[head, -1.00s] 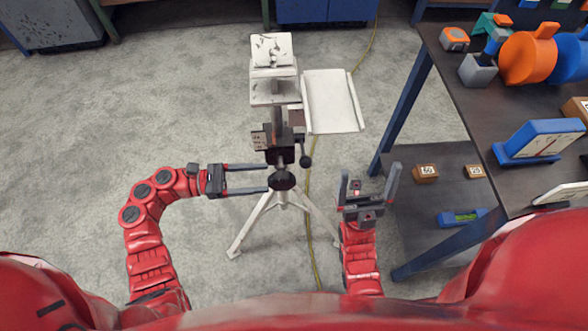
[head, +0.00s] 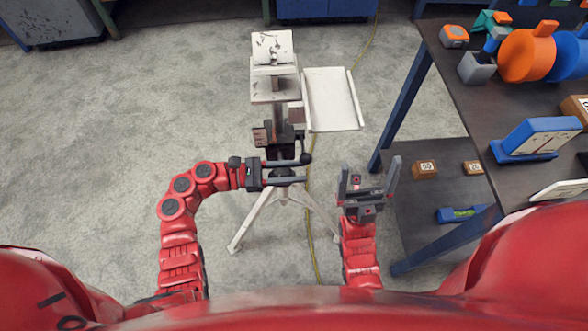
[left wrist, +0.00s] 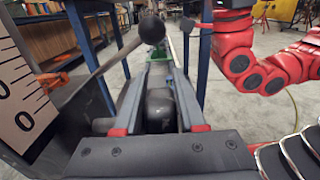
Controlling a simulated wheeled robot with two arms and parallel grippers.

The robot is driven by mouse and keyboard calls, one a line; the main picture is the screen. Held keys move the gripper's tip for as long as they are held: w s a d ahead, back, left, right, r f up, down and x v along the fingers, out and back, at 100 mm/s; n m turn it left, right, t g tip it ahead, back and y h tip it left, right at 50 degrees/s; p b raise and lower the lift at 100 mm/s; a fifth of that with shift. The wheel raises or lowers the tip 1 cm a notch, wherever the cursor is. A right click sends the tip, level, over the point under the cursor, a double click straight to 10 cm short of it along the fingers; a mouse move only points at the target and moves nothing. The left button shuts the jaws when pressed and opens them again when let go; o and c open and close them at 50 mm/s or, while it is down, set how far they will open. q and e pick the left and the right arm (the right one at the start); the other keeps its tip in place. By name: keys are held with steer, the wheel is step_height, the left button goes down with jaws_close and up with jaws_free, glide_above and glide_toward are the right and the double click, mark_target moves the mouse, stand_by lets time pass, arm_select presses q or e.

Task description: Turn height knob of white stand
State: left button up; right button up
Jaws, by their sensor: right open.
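The white stand has a tripod base (head: 248,228), a black central mechanism (head: 280,142), and a white top plate (head: 272,47). Its dark rounded height knob (head: 283,172) sits low on the mechanism, mostly covered by my left gripper (head: 308,170). In the left wrist view the knob (left wrist: 160,108) fills the gap between the two fingers, which appear closed on its sides. A crank with a black ball end (left wrist: 152,30) rises just beyond it; the ball also shows in the head view (head: 306,158). My right gripper (head: 370,172) is open and empty, right of the stand.
A white side tray (head: 332,100) extends right from the stand. A dark workbench (head: 440,70) with tools and a lower shelf (head: 425,215) with small boxes stand at right. A yellow cable (head: 312,255) lies on the floor. The floor left of the stand is clear.

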arm_select(q)
jaws_close()
steer(key=shift+f+b, duration=0.25)
steer(key=shift+b, duration=0.45)
steer(key=shift+d+f+y+b, duration=0.1)
steer(key=shift+f+y+b, duration=0.6)
steer(key=shift+y+b, duration=1.45)
steer(key=shift+f+y+b, duration=0.7)
steer(key=shift+y+b, duration=0.9)
steer(key=shift+y, duration=1.2)
steer(key=shift+d+f+y+b, duration=0.1)
steer(key=shift+f+y+b, duration=0.6)
steer(key=shift+y+b, duration=1.45)
steer(key=shift+a+y+p, duration=0.1)
steer(key=shift+y+p, duration=0.2)
steer(key=o, duration=0.5)
jaws_free()
